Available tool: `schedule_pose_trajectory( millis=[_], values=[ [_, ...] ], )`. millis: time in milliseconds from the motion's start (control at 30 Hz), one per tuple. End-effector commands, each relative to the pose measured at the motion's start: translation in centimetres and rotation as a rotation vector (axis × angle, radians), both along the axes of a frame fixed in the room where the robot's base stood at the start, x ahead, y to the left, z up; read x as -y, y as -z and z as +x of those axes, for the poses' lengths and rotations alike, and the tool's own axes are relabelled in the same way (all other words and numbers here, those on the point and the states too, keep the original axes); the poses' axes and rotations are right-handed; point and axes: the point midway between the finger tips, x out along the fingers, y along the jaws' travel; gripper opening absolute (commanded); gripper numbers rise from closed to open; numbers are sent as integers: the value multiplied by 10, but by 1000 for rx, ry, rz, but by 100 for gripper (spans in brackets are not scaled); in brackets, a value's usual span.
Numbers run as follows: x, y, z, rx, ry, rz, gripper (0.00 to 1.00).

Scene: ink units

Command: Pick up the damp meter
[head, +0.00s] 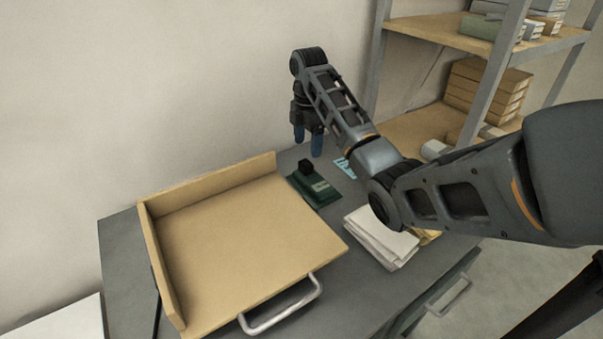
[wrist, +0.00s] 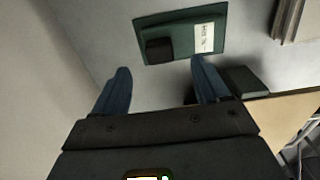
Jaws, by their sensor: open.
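The damp meter appears to be the dark green device (head: 320,193) with a black block on top and a pale label, lying on the grey cabinet top beside the wooden tray. The green device also shows in the wrist view (wrist: 180,28), at the top, beyond the fingertips. My gripper (head: 308,145) is above and behind it in the head view, pointing down, with blue fingers. In the wrist view my gripper (wrist: 160,66) is open, with nothing between the fingers.
A wooden tray (head: 235,250) with a raised edge and a metal handle fills the cabinet's left side. A paper stack (head: 382,238) lies at the right. A light blue item (head: 345,168) lies behind the green device. A wall is behind; shelving (head: 440,32) stands at the right.

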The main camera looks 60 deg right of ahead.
Motion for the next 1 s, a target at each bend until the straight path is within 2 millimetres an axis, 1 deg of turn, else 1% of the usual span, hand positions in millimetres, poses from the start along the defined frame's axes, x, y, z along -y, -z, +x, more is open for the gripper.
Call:
schedule_pose_trajectory(
  millis=[33,100,267,533,667,867,1000],
  values=[
    [-1,10,0,-2,1,2,74],
    [-1,18,0,-2,0,1,74],
    [-2,30,1,-1,-2,2,74],
    [-3,67,3,0,-3,1,74],
    [-3,72,3,2,-3,-1,74],
    [-3,73,3,3,-4,-2,74],
    [-3,72,3,3,-4,-2,60]
  ],
)
